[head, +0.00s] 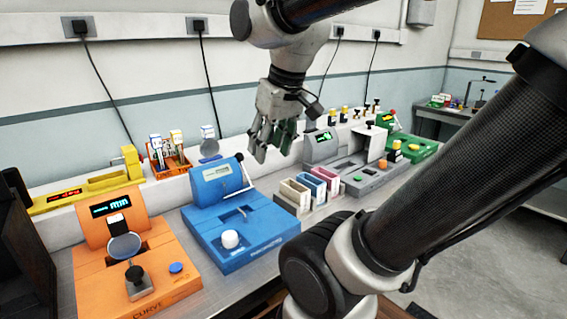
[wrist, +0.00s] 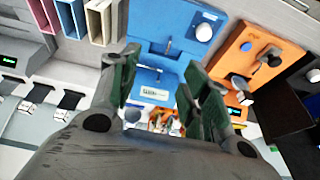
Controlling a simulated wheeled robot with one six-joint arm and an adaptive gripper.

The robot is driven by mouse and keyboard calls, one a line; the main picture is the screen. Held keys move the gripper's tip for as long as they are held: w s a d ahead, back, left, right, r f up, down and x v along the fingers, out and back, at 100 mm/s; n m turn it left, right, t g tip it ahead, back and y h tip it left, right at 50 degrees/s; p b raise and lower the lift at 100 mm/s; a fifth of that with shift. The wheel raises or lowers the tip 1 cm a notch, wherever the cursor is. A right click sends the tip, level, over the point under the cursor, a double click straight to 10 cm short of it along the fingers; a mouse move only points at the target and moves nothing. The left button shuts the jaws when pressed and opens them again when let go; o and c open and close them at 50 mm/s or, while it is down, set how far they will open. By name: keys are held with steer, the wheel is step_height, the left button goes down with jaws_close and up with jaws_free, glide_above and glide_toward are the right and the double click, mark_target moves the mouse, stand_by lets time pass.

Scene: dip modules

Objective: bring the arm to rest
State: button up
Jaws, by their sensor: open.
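My gripper (head: 273,135) hangs from my arm above the bench, in the upper middle of the head view. Its fingers point down and stand apart, with nothing between them. In the wrist view my gripper (wrist: 160,95) shows two dark fingers with green pads, spread open and empty. The blue module (head: 240,222) lies below it on the bench and also shows between and beyond the fingers in the wrist view (wrist: 160,60). The gripper touches nothing that I can see.
An orange module (head: 165,270) stands front left and a yellow one (head: 85,190) behind it. Small coloured bins (head: 300,195), a grey module (head: 375,180) and a green module (head: 410,145) line the bench to the right. A rack of strips (head: 168,160) stands near the wall.

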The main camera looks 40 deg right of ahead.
steer(key=s+f, duration=0.3)
steer(key=shift+s+d+f, duration=0.15)
steer(key=shift+s+d, duration=0.1)
steer(key=shift+s, duration=0.05)
stand_by(2.1)
